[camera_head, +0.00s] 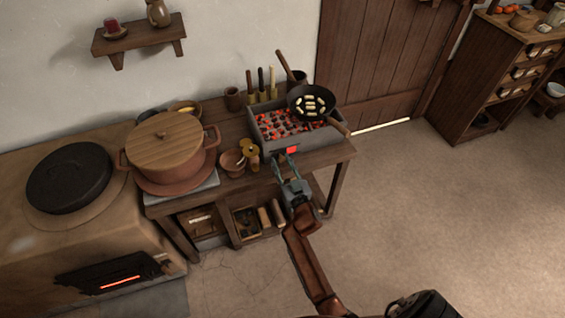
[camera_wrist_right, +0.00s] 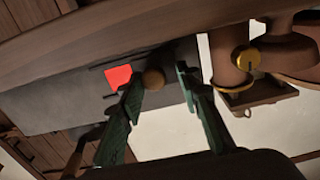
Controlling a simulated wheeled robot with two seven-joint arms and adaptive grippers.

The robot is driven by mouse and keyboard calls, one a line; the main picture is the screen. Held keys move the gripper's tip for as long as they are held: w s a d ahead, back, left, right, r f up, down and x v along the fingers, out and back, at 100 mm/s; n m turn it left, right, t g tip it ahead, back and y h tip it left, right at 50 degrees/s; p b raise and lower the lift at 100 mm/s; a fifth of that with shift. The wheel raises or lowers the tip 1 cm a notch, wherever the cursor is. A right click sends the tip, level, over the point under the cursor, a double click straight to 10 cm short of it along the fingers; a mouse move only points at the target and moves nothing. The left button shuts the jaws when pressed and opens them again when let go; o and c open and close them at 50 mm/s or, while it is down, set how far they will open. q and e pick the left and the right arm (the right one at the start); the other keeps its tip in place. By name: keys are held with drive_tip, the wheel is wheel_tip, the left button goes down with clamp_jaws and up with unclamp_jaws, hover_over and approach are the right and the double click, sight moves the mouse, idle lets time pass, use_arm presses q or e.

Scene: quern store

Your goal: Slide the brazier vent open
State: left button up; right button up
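The brazier (camera_head: 256,131) is a grey box of glowing coals on the wooden bench. A red glowing patch of the vent (camera_head: 291,150) shows on its front face; it also shows in the right wrist view (camera_wrist_right: 118,77). A round brown knob (camera_wrist_right: 153,79) sits beside the red patch in the wrist view. My right gripper (camera_head: 286,158) is at the brazier's front. In the wrist view its open green fingers (camera_wrist_right: 159,83) lie either side of the knob, the left one closer, with a gap to the right one. My left gripper is not in view.
A frying pan (camera_head: 314,111) lies over the coals, its handle jutting right. A lidded pot (camera_head: 165,150), a small bowl (camera_head: 233,163) and a brass-coloured vessel (camera_head: 251,150) stand left of the brazier. The floor (camera_head: 420,190) at the right is clear.

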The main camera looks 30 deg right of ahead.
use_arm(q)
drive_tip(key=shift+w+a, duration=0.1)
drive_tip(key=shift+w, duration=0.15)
use_arm(e)
drive_tip(key=shift+o, duration=0.9)
drive_tip(key=shift+d, duration=0.1)
drive_tip(key=shift+r, duration=0.15)
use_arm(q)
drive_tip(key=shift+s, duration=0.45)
use_arm(e)
wheel_tip(320, 180, up, 10)
drive_tip(key=shift+f, duration=0.2)
